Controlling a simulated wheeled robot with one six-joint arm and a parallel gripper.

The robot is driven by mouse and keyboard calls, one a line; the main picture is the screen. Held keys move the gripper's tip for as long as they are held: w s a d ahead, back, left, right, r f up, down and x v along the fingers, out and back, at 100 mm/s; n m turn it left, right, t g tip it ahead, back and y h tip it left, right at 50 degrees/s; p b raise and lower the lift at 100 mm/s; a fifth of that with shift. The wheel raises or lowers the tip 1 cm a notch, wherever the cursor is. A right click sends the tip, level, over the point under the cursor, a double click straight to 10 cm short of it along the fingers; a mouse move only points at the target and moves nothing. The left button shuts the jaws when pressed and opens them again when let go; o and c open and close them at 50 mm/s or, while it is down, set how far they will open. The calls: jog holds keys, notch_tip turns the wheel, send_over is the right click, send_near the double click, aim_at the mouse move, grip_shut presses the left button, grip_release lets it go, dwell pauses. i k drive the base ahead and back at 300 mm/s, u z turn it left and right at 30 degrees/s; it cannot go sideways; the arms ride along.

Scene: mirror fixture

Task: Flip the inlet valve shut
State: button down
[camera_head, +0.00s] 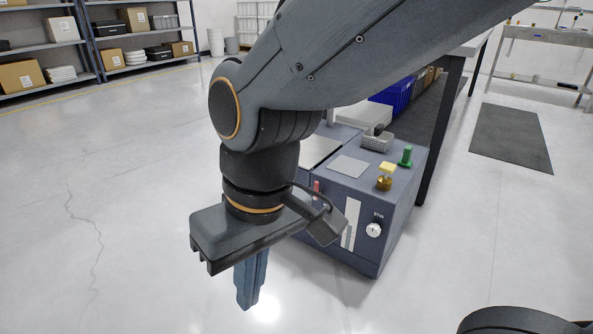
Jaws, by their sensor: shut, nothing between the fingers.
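A blue-grey cabinet (405,205) stands right of my arm. On its top is a brass fitting (384,184) with a yellow flat handle (388,168), which looks like a valve. I cannot confirm that it is the inlet valve, or tell whether it is open or shut. A green upright piece (406,157) stands behind it. My gripper (248,303) points down, shut and empty, over the floor in front and left of the cabinet, apart from it. My arm hides the cabinet's left part.
The cabinet front has a white dial (374,230) and a pale strip (351,222). A small red piece (316,187) shows beside my wrist. A table leg (440,135) stands behind right. Floor at left is clear.

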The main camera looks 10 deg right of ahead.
aim_at(316, 183)
jog(key=k, duration=0.4)
jog(key=z, duration=0.35)
jog(key=i, duration=1.35)
jog(key=u, duration=0.1)
